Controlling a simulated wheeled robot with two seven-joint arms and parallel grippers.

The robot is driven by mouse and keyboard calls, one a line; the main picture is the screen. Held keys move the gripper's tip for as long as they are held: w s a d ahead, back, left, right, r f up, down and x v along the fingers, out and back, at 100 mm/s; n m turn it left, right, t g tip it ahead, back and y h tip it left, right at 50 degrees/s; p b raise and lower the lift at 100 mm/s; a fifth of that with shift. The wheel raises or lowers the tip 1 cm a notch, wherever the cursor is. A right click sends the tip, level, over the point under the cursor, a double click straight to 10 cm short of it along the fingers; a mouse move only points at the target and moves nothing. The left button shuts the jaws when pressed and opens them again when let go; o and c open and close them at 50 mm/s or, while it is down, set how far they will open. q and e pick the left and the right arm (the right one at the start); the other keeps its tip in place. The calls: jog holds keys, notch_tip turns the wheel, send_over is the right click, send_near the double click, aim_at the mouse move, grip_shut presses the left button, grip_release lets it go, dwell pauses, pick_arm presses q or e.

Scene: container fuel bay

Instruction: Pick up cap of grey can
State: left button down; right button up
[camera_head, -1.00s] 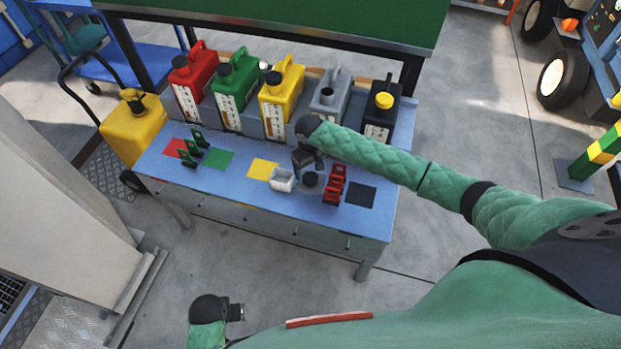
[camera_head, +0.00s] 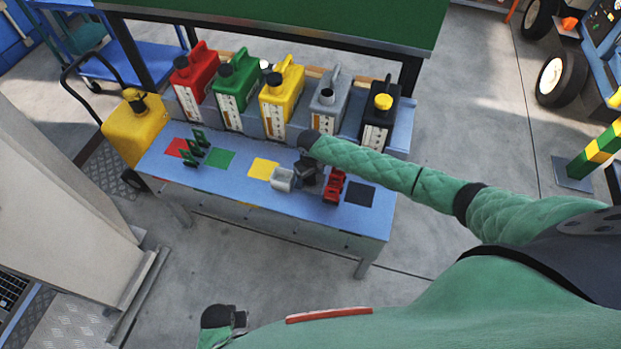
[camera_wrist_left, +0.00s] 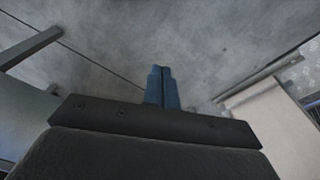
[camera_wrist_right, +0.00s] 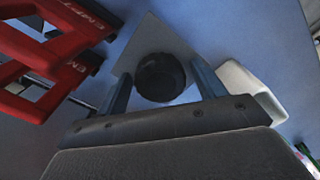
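The grey can (camera_head: 326,102) stands in the back row with its spout uncovered. A round black cap (camera_wrist_right: 160,77) lies on a grey square (camera_wrist_right: 150,42) on the blue table in the right wrist view. My right gripper (camera_wrist_right: 162,84) is open, with one finger on each side of the cap, which looks free between them. In the head view the right gripper (camera_head: 309,177) is low over the table and hides the cap. My left gripper (camera_wrist_left: 162,72) has its fingers together and empty, away from the table; it also shows in the head view (camera_head: 240,321).
A white block (camera_head: 283,180) is close on the left of the right gripper. A red EMPTY marker group (camera_head: 334,188) is close on its right. Green markers (camera_head: 196,147) stand farther left. Red, green, yellow and black cans (camera_head: 380,120) line the back. The black square (camera_head: 360,194) is bare.

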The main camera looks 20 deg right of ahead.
jog(key=c, duration=0.8)
